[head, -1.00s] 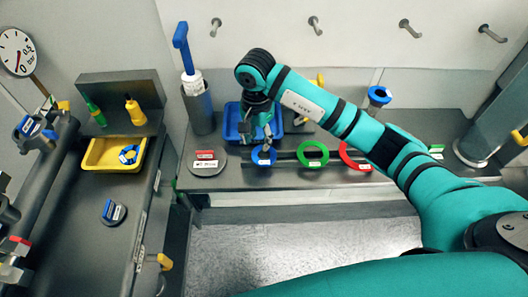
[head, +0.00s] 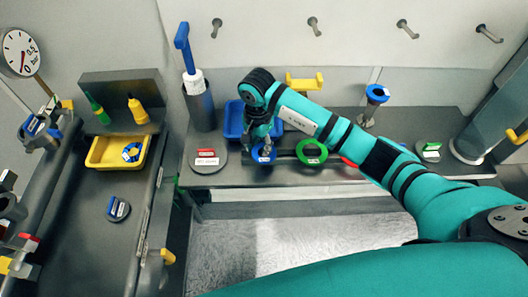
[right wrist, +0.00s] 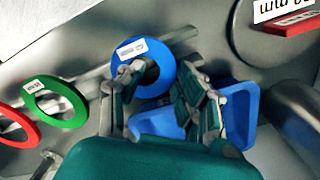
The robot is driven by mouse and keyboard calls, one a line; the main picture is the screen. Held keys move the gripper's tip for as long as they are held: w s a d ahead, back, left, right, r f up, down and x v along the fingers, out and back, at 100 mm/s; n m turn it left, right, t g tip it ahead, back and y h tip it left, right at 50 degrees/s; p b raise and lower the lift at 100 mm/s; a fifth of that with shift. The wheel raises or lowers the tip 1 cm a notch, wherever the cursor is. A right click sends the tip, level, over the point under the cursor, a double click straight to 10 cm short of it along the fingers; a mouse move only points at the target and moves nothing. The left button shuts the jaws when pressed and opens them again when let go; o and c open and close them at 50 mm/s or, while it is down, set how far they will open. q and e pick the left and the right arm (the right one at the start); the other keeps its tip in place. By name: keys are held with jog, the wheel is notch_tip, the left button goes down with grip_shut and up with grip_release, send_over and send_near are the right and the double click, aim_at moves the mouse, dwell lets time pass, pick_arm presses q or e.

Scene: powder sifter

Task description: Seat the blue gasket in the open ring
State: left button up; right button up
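The blue gasket (head: 264,155) is a flat ring with a white label, at the left end of a dark rail on the far bench. It also shows in the right wrist view (right wrist: 165,75). My right gripper (head: 262,141) is over it with fingers pointing down. In the right wrist view its fingers are spread; one tip overlaps the ring's hole, the other is beside its outer edge. I cannot tell whether they touch it. I cannot make out which part is the open ring. My left gripper is not in view.
A green ring (head: 311,152) and a partly hidden red ring (head: 348,161) lie along the rail. A blue tray (head: 233,120) is behind the gripper. A round plate (head: 205,167) is at left. A yellow tray (head: 101,151) holds another blue ring (head: 131,152).

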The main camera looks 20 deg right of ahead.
grip_shut()
